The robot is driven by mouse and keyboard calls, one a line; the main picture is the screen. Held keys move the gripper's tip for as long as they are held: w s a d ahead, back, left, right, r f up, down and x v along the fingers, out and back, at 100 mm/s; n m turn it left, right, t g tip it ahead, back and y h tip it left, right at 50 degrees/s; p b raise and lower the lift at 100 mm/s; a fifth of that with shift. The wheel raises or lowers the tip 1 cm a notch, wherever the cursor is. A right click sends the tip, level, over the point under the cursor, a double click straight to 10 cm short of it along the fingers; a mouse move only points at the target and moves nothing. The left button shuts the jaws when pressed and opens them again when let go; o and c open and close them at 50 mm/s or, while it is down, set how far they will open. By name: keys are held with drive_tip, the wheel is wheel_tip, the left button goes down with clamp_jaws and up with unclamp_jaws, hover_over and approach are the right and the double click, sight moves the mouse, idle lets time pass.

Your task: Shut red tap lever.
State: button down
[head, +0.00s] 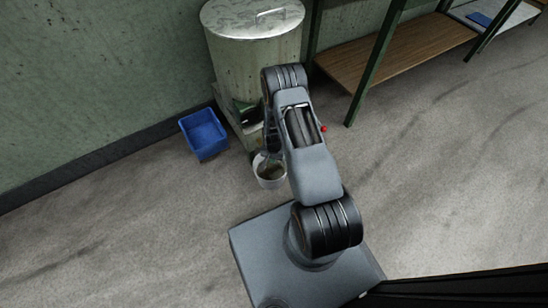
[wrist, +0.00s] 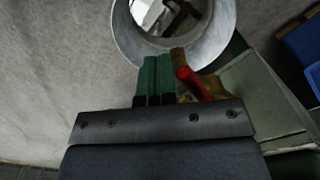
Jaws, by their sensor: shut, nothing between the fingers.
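In the wrist view, the green fingers of my gripper (wrist: 157,65) are shut together with nothing between them. The red tap lever (wrist: 192,82) is just right of the fingers, slanting down to the right. The brass tap (wrist: 212,86) shows beside and behind it. The fingers and the lever look very close; I cannot tell whether they touch. A round pail (wrist: 127,38) lies beyond the fingertips. In the head view, my arm hides the tap and most of my gripper. The metal drum (head: 240,65) stands behind the arm, and the white pail (head: 268,182) stands on the floor below.
A blue bin (head: 204,134) sits on the floor left of the drum; it also shows at the right of the wrist view (wrist: 304,45). A wooden shelf on green legs (head: 395,52) stands at the back right.

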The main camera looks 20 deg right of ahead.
drive_tip(key=shift+a, duration=1.1)
